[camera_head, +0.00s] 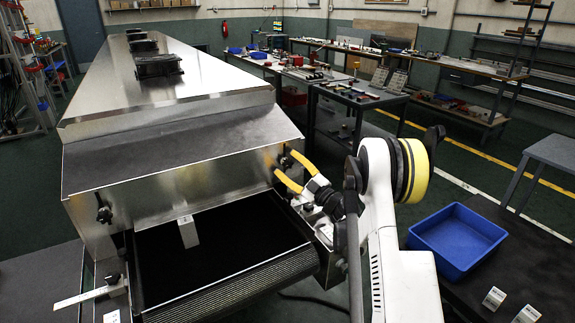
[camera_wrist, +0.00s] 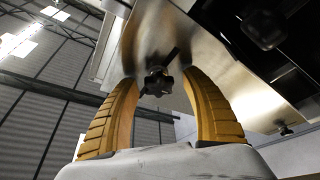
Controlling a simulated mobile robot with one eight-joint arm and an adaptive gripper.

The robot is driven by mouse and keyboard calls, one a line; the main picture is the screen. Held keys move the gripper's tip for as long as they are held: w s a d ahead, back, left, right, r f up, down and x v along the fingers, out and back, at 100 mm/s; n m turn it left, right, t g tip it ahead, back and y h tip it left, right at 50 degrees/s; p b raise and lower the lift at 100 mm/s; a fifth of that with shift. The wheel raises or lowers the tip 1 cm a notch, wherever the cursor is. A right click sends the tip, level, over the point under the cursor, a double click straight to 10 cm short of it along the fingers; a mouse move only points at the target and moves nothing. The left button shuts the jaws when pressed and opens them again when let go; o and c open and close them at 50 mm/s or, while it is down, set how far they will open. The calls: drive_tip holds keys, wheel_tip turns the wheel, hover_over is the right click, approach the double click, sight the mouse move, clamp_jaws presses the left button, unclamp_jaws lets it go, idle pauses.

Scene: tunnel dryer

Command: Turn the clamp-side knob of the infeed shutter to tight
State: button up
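The infeed shutter is the shiny metal front (camera_head: 180,185) of the dryer, above the dark belt. A black lobed knob (camera_head: 285,160) sits on its right side in the head view. The same knob (camera_wrist: 157,82) shows in the wrist view. My gripper (camera_head: 283,163) is open, its two yellow fingers on either side of this knob. In the wrist view my gripper (camera_wrist: 160,84) shows a gap between each finger and the knob. Another black knob (camera_head: 103,213) is on the left side of the dryer. Which knob is the clamp-side one cannot be told.
A blue tray (camera_head: 458,238) and small white boxes (camera_head: 494,298) are on a dark table at right. Another dark knob (camera_wrist: 285,130) shows at lower right in the wrist view.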

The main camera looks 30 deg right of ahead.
drive_tip(key=shift+s, duration=0.1)
drive_tip(key=v, duration=1.1)
drive_tip(key=shift+s+d+f, duration=0.1)
drive_tip(key=shift+s, duration=0.3)
wheel_tip(320, 180, up, 20)
drive_tip(key=w+a+m+g+h, duration=0.1)
drive_tip(key=a+m+g+h, duration=0.15)
drive_tip(key=m+h, duration=0.95)
drive_tip(key=s+a+f+g+y, duration=0.1)
drive_tip(key=s+a+f+g, duration=0.2)
drive_tip(key=s+a+f, duration=0.2)
drive_tip(key=s+a+f+g+y, duration=0.2)
drive_tip(key=s+a+f+g, duration=0.2)
drive_tip(key=s+a, duration=0.6)
drive_tip(key=s+a+f+g+y, duration=0.2)
drive_tip(key=s+a+f, duration=0.3)
drive_tip(key=s, duration=0.9)
drive_tip(key=shift+a+f+m+g, duration=0.35)
drive_tip(key=shift+a+g, duration=0.5)
drive_tip(key=shift+a, duration=0.35)
